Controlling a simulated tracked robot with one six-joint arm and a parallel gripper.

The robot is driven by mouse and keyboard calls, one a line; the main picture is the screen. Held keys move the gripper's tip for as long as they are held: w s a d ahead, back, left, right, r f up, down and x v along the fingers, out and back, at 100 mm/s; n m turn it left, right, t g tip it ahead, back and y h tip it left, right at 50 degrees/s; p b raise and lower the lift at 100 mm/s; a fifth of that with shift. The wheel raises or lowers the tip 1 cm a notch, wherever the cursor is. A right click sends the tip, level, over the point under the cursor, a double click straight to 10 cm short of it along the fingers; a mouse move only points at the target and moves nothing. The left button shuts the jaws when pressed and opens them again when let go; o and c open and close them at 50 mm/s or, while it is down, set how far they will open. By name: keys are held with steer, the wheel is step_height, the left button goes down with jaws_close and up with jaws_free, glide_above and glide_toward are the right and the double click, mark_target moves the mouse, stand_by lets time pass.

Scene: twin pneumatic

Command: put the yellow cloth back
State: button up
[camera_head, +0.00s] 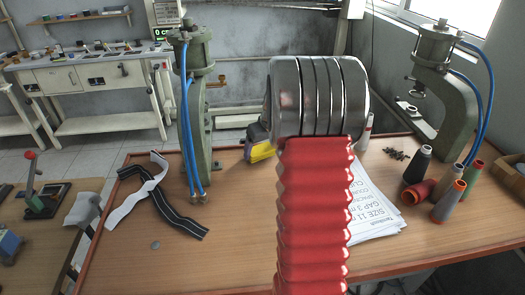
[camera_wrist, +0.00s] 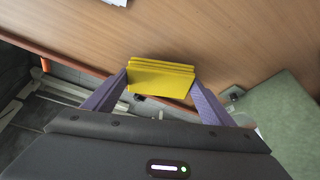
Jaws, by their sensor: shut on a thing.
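The yellow cloth (camera_wrist: 160,78) is a folded, layered stack held between the two purple fingers of my gripper (camera_wrist: 160,85) in the wrist view. The gripper is shut on it, over the edge of the wooden table (camera_wrist: 190,25). In the head view a small yellow part of the cloth (camera_head: 262,151) shows just left of my red arm, beside the green press. My arm hides most of the gripper there. I cannot tell whether the cloth touches the table.
Two green pneumatic presses (camera_head: 197,110) (camera_head: 455,100) with blue hoses stand on the table. Black and white straps (camera_head: 165,207) lie at the left. Printed sheets (camera_head: 370,205), several thread cones (camera_head: 416,165) and small dark pieces (camera_head: 397,154) lie at the right. The front left of the tabletop is mostly clear.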

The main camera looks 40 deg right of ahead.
steer(key=shift+f, duration=0.55)
steer(key=o, duration=1.1)
steer(key=shift+f, duration=0.1)
steer(key=d+v, duration=0.1)
steer(key=v, duration=1.1)
steer(key=shift+a, duration=0.45)
